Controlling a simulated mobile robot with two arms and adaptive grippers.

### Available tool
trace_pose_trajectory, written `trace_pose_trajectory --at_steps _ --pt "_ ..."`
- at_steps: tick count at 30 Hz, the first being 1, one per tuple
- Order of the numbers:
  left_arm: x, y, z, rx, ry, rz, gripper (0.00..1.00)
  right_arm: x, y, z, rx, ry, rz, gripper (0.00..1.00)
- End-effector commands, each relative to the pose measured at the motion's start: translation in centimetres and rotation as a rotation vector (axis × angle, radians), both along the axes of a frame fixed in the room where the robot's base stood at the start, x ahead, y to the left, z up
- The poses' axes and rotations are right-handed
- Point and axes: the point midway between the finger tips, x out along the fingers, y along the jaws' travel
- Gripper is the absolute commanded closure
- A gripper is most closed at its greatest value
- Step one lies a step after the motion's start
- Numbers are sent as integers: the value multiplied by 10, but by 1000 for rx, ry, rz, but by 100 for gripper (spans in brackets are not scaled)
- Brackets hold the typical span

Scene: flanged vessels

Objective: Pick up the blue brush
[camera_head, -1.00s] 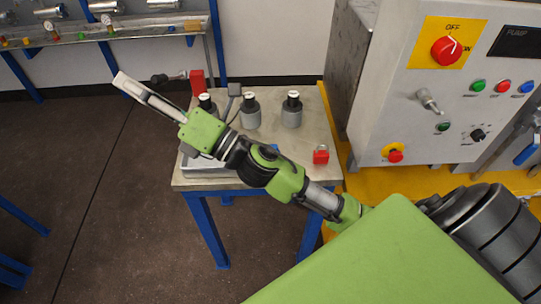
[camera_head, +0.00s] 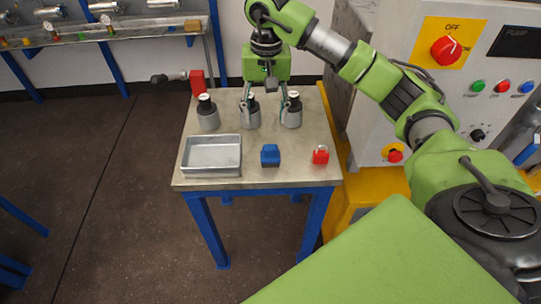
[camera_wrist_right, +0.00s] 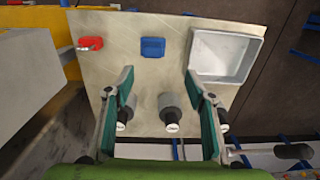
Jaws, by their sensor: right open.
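The blue brush (camera_head: 270,155) sits near the front middle of the small table, looking like a squat blue block. It also shows in the right wrist view (camera_wrist_right: 152,47), at the top centre. My right gripper (camera_head: 264,110) hangs pointing down over the back of the table, beyond the brush. In the right wrist view its two green-padded fingers (camera_wrist_right: 158,75) are spread wide with nothing between the tips. The brush lies ahead of the fingertips, apart from them. My left gripper is not in view.
The table (camera_head: 300,178) also holds a metal tray (camera_head: 211,172), a red padlock-like item (camera_head: 320,155) and grey bottles, including one at left (camera_head: 208,115) and one at right (camera_head: 292,112). A control cabinet (camera_head: 380,120) stands at right. Bare tabletop surrounds the brush.

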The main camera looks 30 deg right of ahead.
Motion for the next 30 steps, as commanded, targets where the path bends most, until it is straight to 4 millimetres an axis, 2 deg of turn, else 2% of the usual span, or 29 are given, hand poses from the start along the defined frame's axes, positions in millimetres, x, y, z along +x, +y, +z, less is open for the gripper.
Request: trace_pose_trajectory --at_steps 4,12,22,30 --pt "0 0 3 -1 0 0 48 -3 -10 -13 -29 16 1 50" --pt "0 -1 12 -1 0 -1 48 -3 -9 -64 -26 15 1 50" --pt "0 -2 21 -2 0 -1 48 -5 -9 -91 -24 14 2 50" --pt "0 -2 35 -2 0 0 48 -7 -11 -128 -24 12 1 50"
